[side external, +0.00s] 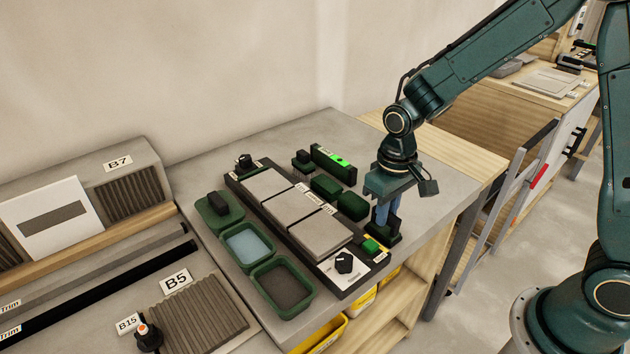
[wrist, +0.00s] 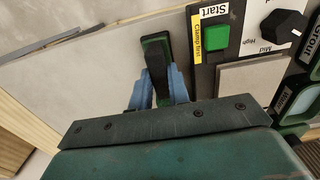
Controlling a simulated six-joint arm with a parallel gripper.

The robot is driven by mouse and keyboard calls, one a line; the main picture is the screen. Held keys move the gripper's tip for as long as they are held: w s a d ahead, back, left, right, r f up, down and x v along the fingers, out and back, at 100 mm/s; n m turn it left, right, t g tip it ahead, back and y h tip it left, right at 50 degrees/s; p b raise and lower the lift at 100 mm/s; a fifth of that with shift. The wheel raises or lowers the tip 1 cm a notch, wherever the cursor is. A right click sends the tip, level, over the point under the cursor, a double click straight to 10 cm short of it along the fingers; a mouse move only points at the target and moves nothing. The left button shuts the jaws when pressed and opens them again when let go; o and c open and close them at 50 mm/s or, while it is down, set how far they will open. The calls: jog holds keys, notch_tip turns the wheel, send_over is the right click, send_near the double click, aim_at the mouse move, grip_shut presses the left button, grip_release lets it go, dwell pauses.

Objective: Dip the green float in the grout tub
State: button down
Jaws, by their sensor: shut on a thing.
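My gripper (side external: 388,212) points down at the right end of the grey table, with its blue fingers closed on the black handle of the green float (side external: 384,233). In the wrist view the float (wrist: 156,42) shows its dark handle and green base between my fingers (wrist: 158,90). The float is low over the table top; I cannot tell whether it touches. The grout tub (side external: 259,296), a green-rimmed tub with dark grey content, stands at the table's front edge, left of my gripper. Its labelled edge (wrist: 312,48) shows at the wrist view's right.
Between float and grout tub lies a black fixture with grey tiles (side external: 292,212), a green Start button (side external: 371,246) and a black knob (side external: 345,263). A blue-filled tub (side external: 249,246) adjoins the grout tub. Green blocks (side external: 352,206) and a green level (side external: 334,164) lie behind.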

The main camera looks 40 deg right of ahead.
jog(key=shift+r, duration=0.1)
jog(key=shift+r, duration=3.95)
jog(key=shift+a, duration=0.15)
jog(key=w+a+r, duration=0.1)
jog(key=a+r, duration=0.2)
jog(key=a, duration=2.1)
jog(key=shift+a+r, duration=0.15)
jog(key=shift+r, duration=0.05)
jog(key=shift+f, duration=0.1)
jog(key=shift+f, duration=4.4)
